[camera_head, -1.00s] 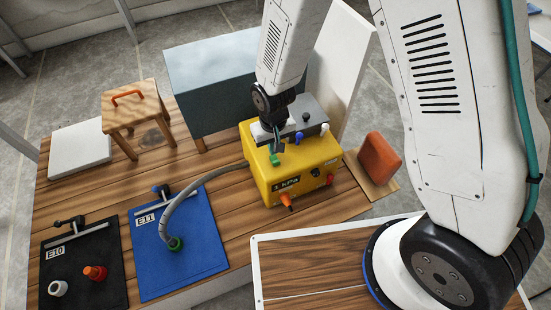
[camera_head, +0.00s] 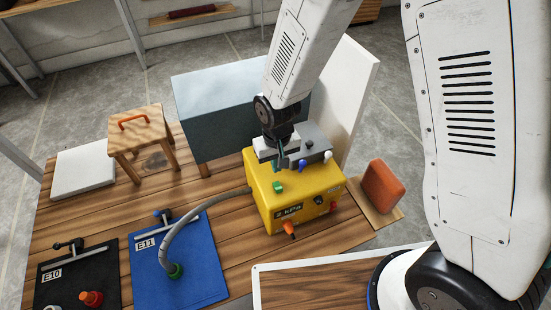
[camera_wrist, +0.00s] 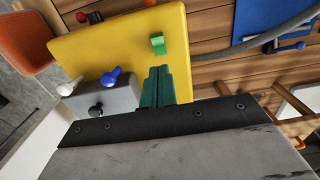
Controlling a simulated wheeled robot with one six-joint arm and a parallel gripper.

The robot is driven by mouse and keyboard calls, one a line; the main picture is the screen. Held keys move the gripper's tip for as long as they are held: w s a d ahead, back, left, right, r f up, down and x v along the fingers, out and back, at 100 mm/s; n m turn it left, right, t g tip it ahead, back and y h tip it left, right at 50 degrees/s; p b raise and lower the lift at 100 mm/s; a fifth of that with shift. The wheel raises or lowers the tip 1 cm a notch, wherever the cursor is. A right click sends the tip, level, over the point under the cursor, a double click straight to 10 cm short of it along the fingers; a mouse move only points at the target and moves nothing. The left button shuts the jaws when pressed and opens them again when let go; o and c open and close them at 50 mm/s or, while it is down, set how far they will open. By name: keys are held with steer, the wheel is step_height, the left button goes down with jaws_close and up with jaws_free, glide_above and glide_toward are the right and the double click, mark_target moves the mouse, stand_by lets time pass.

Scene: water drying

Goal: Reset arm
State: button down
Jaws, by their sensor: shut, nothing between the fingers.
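My gripper (camera_head: 279,162) is shut and empty, with its teal fingertips just above the back of the yellow box. The same gripper (camera_wrist: 157,85) shows in the wrist view, fingers together, beside the green knob (camera_wrist: 158,43) and apart from it. The yellow box (camera_head: 310,186) stands on the wooden table and has a display reading "2 kPa", or nearly so. Its green knob (camera_head: 278,187) is on top. A grey block with blue, white and black knobs sits at its back edge. A grey hose runs from the box to the blue E11 board (camera_head: 198,272).
The black E10 board (camera_head: 62,285), a wooden stool (camera_head: 137,130), a white slab (camera_head: 84,170) and a grey-blue bin (camera_head: 225,105) share the table. An orange block (camera_head: 383,186) stands right of the box. A white panel (camera_head: 352,85) rises behind. Bare planks lie left of the box.

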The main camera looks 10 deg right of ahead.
steer(key=s+d+r+m, duration=0.1)
steer(key=s+d+r, duration=0.5)
steer(key=r, duration=0.4)
steer(key=s+d+r+m+t, duration=0.1)
steer(key=s+d+r, duration=0.6)
steer(key=r, duration=0.3)
steer(key=s+d+r+m, duration=0.1)
steer(key=s+d+r, duration=0.5)
steer(key=r, duration=0.5)
steer(key=shift+s+d, duration=0.25)
steer(key=shift+d, duration=0.75)
